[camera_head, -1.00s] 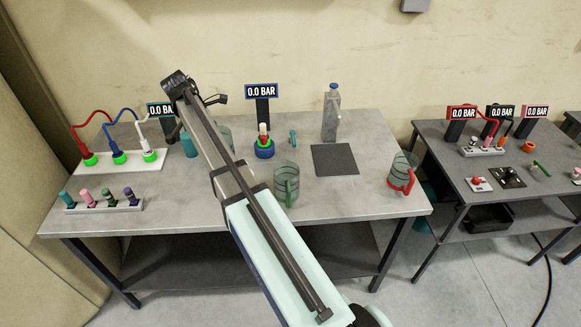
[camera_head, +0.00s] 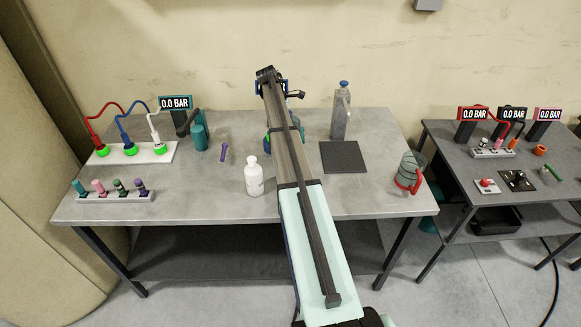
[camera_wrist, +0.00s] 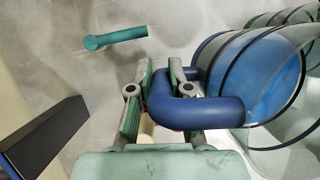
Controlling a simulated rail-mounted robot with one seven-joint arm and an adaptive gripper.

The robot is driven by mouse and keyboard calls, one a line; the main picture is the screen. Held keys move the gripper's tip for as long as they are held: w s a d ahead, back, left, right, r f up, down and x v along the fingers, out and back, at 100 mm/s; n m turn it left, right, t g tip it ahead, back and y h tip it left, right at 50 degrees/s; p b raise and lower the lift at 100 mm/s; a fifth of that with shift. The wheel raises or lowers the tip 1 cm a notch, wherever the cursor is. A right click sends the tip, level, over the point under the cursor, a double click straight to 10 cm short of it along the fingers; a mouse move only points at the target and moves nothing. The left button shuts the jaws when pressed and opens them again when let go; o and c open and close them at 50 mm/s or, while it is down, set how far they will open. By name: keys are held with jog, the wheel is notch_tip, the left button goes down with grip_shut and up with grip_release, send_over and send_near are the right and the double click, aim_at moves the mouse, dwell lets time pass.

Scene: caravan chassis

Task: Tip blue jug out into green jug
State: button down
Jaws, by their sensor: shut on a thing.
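My gripper (camera_wrist: 160,82) is shut on the dark blue handle (camera_wrist: 205,112) of the clear blue jug (camera_wrist: 255,75) in the wrist view. The jug is at the right of that view, cut off by the edge. I cannot tell how far it is tilted or whether it holds anything. A green-rimmed clear shape (camera_wrist: 278,17), apparently the green jug, shows behind it at the top right. I cannot tell whether the two touch.
A white bottle (camera_head: 254,178) and a purple piece (camera_head: 224,152) stand left of my arm. A grey bottle (camera_head: 341,112), a dark mat (camera_head: 344,157) and a red-handled jug (camera_head: 409,170) are to its right.

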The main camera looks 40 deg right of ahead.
jog(key=s+d+f+m, duration=0.1)
jog(key=s+d+f, duration=0.1)
jog(key=d+f, duration=0.2)
jog(key=d, duration=0.3)
jog(key=shift+s+f, duration=0.15)
jog(key=shift+f, duration=0.05)
jog(key=s+a+r+m+t+h+b, duration=0.1)
jog(key=s+a+r+t+h+b, duration=0.1)
jog(key=r, duration=0.3)
jog(key=s+a+r+m+t+h+b, duration=0.1)
jog(key=s+a+r+t+h+b, duration=0.1)
jog(key=r+h, duration=0.3)
jog(key=shift+s+a+r+t, duration=0.2)
jog(key=shift+a+r+t, duration=0.15)
jog(key=shift+a+t, duration=0.35)
dwell(0.7)
jog(key=shift+s+a+r+m+h+b, duration=0.15)
jog(key=shift+r+m+h+b, duration=0.25)
jog(key=shift+b, duration=0.6)
jog(key=shift+s+a+r+t+h+b, duration=0.3)
jog(key=shift+r+h+b, duration=0.25)
jog(key=shift+b, duration=0.6)
jog(key=shift+s+a+r+t+h+b, duration=0.2)
jog(key=shift+a+r+t+h+b, duration=0.15)
jog(key=shift+r+b, duration=0.6)
dwell(0.5)
